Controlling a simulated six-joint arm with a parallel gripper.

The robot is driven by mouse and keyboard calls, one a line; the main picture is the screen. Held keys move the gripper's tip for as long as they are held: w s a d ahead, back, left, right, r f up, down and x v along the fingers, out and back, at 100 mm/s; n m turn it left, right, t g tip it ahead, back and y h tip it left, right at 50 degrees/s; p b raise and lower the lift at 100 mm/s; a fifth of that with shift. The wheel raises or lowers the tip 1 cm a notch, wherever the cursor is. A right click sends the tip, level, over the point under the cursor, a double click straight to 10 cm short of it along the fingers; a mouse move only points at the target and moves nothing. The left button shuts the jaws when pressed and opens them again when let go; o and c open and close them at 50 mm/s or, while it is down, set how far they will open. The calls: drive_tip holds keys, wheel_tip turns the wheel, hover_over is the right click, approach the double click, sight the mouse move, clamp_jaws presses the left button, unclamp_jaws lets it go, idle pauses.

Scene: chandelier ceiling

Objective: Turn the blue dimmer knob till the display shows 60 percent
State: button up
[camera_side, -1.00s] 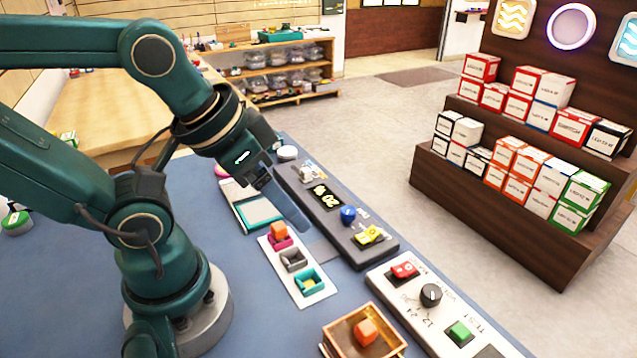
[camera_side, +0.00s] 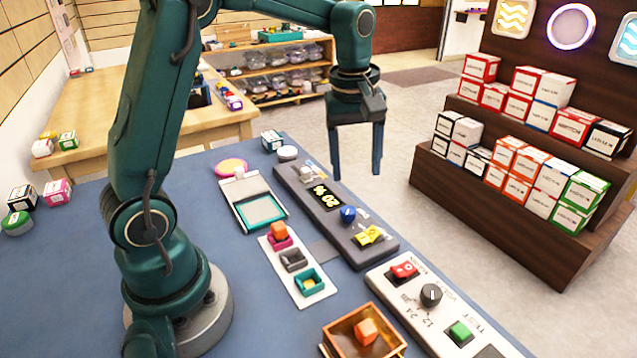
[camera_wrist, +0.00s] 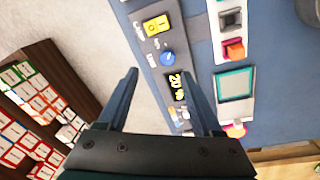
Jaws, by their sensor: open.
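The blue dimmer knob (camera_side: 348,214) sits on a dark grey panel (camera_side: 297,185), between a display (camera_side: 327,195) and a yellow rocker switch (camera_side: 369,236). The display reads 20 %. The knob also shows in the wrist view (camera_wrist: 167,58), beyond my fingertips, with a pale mark on it. My gripper (camera_side: 356,176) is open and empty. It points down, above and behind the knob in the side view, touching nothing. In the wrist view my two fingers (camera_wrist: 162,88) stand wide apart, with the display between them.
A white panel (camera_side: 405,300) with a red switch, black knob and green button lies at the front right. A tray of small bins (camera_side: 313,299), a teal-screened device (camera_side: 236,190) and a brass box (camera_side: 340,337) holding an orange cube stand nearby.

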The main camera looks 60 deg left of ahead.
drive_tip(key=g, duration=0.1)
hover_over(349, 210)
wheel_tip(349, 210, down, 4)
drive_tip(key=shift+f, duration=2.7)
clamp_jaws()
